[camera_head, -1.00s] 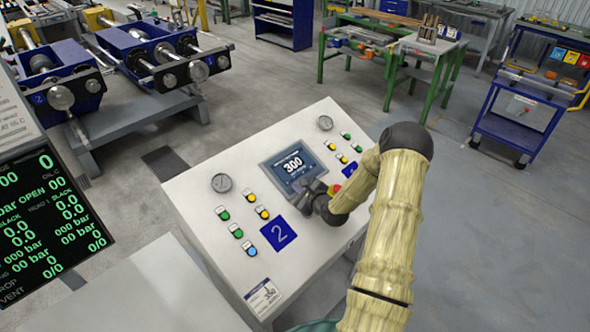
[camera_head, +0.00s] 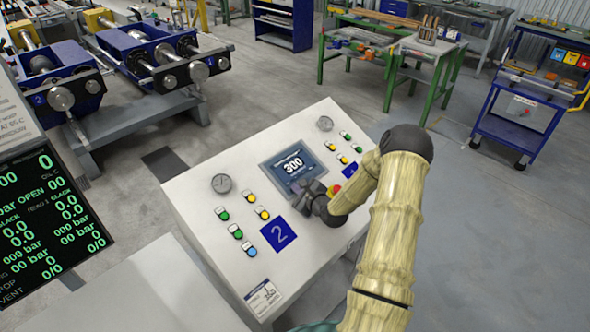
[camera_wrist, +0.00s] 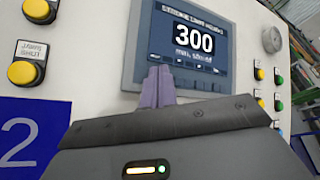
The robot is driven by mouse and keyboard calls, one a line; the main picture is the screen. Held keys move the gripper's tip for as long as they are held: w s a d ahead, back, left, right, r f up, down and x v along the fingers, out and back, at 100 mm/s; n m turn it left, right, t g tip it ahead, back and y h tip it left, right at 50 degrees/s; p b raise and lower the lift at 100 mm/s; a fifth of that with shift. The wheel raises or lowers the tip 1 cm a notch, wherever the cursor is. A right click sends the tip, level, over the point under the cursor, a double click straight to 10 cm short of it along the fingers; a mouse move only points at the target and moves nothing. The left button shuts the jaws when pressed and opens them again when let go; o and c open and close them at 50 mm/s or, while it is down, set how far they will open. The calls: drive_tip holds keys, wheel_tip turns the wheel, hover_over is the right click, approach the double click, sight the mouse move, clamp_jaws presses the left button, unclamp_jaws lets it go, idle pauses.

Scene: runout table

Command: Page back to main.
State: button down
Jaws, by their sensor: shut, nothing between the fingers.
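The panel screen (camera_head: 293,163) is set in the sloping white control console (camera_head: 190,190) and reads 300. In the wrist view the screen (camera_wrist: 240,45) shows a title line above the 300, a small line below it and a row of small labels along its lower edge. My gripper (camera_head: 308,186) is at the screen's lower edge. In the wrist view its shut fingers (camera_wrist: 158,82) are empty and overlap the screen's lower left part. I cannot tell whether the tips touch the glass. The fingers hide part of the label row.
Green and yellow buttons (camera_head: 262,213) flank the screen, with a blue plate marked 2 (camera_head: 279,234) below. A red knob (camera_head: 334,190) sits right beside my gripper. A gauge (camera_head: 221,184) is at upper left. Open floor (camera_head: 490,240) lies to the right.

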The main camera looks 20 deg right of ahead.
idle(0.4)
drive_tip(key=shift+s+d+r+p, duration=0.1)
drive_tip(key=shift+s+r+p, duration=0.2)
drive_tip(key=shift+r+p, duration=0.4)
drive_tip(key=shift+r, duration=0.1)
drive_tip(key=r+p, duration=0.1)
drive_tip(key=s+r+p, duration=0.1)
drive_tip(key=r+p, duration=0.1)
drive_tip(key=s+d+r+p, duration=0.1)
drive_tip(key=r, duration=0.1)
drive_tip(key=shift+s+r, duration=0.15)
drive_tip(key=shift+s, duration=0.05)
